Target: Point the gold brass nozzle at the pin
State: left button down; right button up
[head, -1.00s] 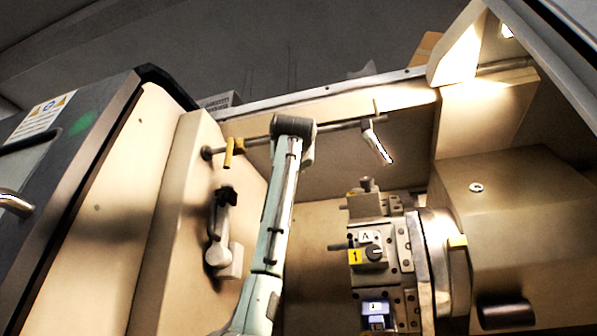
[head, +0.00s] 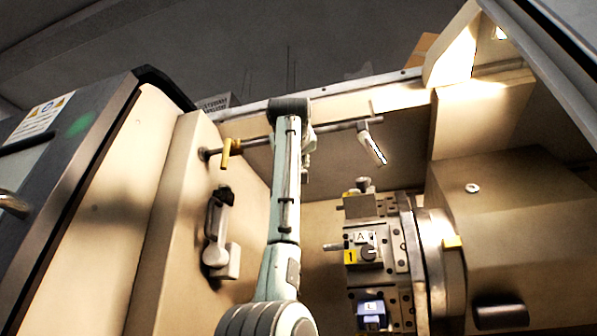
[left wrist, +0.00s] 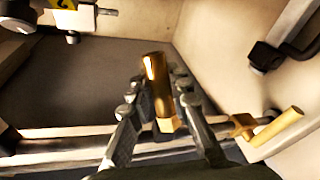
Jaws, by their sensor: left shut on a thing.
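The gold brass nozzle (left wrist: 157,85) is a short cylinder with a hexagonal base, seen in the left wrist view. My left gripper (left wrist: 156,112) is shut on it, with fingers on both sides. Its free end faces the top of that view. In the head view my left arm hides the nozzle and the fingers. A short grey pin (head: 333,247) juts left from a tool block marked 1 (head: 361,250); I cannot tell for certain that it is the task's pin. My right gripper is in neither view.
A horizontal pipe (head: 345,126) crosses the back, with a yellow lever-like piece (head: 227,152) at left and a silver nozzle (head: 374,145) at right. A dark-and-white fixture (head: 219,235) is on the left wall. The tool turret (head: 397,225) stands at right.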

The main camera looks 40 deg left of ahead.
pick_arm(q)
jog(key=c, duration=1.4)
grip_release()
jog(key=shift+s, duration=0.1)
jog(key=v, duration=1.2)
